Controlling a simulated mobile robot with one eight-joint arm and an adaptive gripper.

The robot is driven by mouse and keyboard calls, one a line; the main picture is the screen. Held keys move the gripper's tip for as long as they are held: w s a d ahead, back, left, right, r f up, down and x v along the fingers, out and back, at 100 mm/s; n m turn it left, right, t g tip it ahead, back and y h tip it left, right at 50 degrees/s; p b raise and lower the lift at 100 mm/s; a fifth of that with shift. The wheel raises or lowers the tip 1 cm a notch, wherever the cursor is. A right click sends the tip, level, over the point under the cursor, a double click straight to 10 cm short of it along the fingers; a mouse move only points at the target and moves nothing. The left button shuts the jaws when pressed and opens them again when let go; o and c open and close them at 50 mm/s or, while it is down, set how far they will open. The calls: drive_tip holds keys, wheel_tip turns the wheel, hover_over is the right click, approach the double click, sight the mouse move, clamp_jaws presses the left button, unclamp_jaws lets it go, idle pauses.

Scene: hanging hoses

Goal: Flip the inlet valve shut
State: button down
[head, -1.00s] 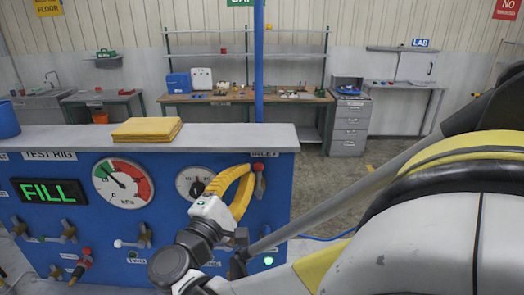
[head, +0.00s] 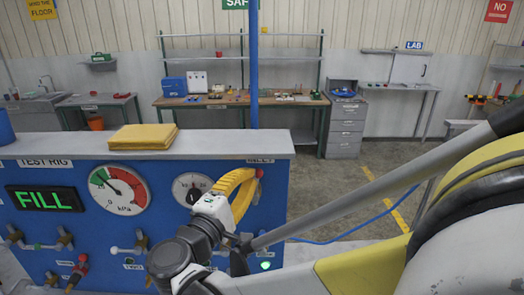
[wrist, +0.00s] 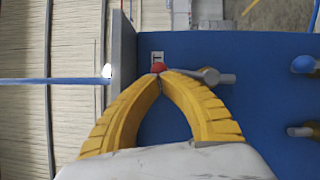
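The inlet valve's lever has a red tip (head: 259,172), just below the INLET label at the blue panel's top right corner. In the wrist view, the red tip (wrist: 159,68) lies at one end of the lever, which runs right to a grey valve body (wrist: 217,77). In the head view the lever points up; most of it is hidden behind my fingers. My gripper (wrist: 160,78) has two curved yellow fingers whose tips come together right at the red tip. The fingers look shut, with the red tip just beyond them. Whether they touch it I cannot tell.
The blue test rig (head: 80,235) carries a lit FILL display (head: 45,198), two gauges and several other valves below. A yellow folded cloth (head: 143,137) lies on its grey top. A blue pole (head: 253,70) rises behind. Floor right of the rig is clear apart from a blue hose.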

drive_tip(key=shift+d+r+m+g+p, duration=0.1)
drive_tip(key=shift+d+m+g+p, duration=0.4)
drive_tip(key=shift+d+m, duration=0.55)
drive_tip(key=shift+w+d+m+g+y, duration=0.1)
drive_tip(key=shift+m+g+y, duration=0.2)
drive_tip(key=shift+m, duration=0.35)
drive_tip(key=shift+d+f+m+g+y+p, duration=0.25)
drive_tip(key=shift+d+m+y+p, duration=0.1)
drive_tip(key=shift+d+m, duration=0.3)
drive_tip(key=shift+d+f+m+g+y+p, duration=0.1)
drive_tip(key=shift+d+m+g+y+p, duration=0.3)
drive_tip(key=shift+m, duration=0.35)
drive_tip(key=d+m, duration=0.1)
drive_tip(key=d+f+m+g+y, duration=0.1)
drive_tip(key=m, duration=0.1)
drive_tip(key=shift+w+f+p, duration=0.1)
drive_tip(key=shift+f+p, duration=0.2)
drive_tip(key=shift+d+f+m+g+y, duration=0.25)
drive_tip(key=shift+d+f+m+y, duration=0.45)
drive_tip(key=shift+m+y, duration=0.3)
idle(1.0)
drive_tip(key=shift+a, duration=0.1)
